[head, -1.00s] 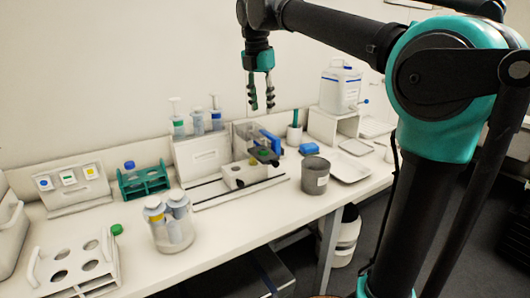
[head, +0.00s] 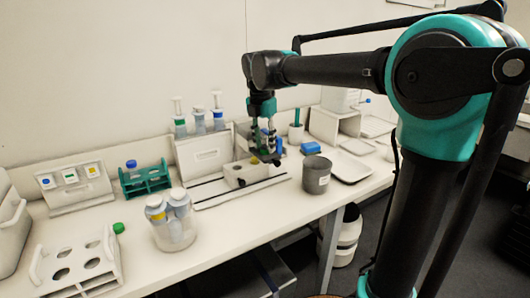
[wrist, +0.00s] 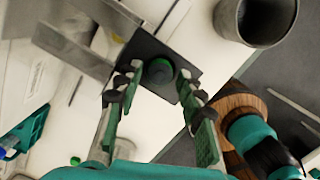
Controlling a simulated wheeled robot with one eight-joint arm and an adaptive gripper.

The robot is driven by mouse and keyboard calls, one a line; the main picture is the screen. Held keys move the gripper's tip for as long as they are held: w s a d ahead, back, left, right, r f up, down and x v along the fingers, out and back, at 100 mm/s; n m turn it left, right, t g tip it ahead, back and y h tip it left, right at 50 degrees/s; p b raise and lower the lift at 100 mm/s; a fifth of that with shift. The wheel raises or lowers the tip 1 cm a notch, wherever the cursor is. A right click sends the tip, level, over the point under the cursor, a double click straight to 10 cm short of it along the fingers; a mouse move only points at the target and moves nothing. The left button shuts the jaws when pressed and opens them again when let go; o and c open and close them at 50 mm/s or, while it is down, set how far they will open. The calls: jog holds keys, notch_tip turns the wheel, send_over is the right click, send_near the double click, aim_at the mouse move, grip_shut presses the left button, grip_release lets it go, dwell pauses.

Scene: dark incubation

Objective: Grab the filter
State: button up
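A dark round piece with a green rim, which looks like the filter (wrist: 158,73), sits on a dark square plate (wrist: 145,48) in the wrist view. My gripper (wrist: 154,90) is open, with one finger on each side of the round piece. I see no clear contact between the fingers and the piece. In the head view my gripper (head: 266,150) is low over the white device (head: 237,172) on the bench, and it hides most of the plate and the filter.
A grey cup (head: 316,175) stands close to the right of the device, and it shows at the wrist view's top right (wrist: 262,15). Bottles in a clear beaker (head: 175,236) stand front left.

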jog(key=shift+f, duration=0.3)
jog(key=shift+c, duration=0.5)
jog(key=c, duration=0.4)
jog(key=shift+r, duration=0.1)
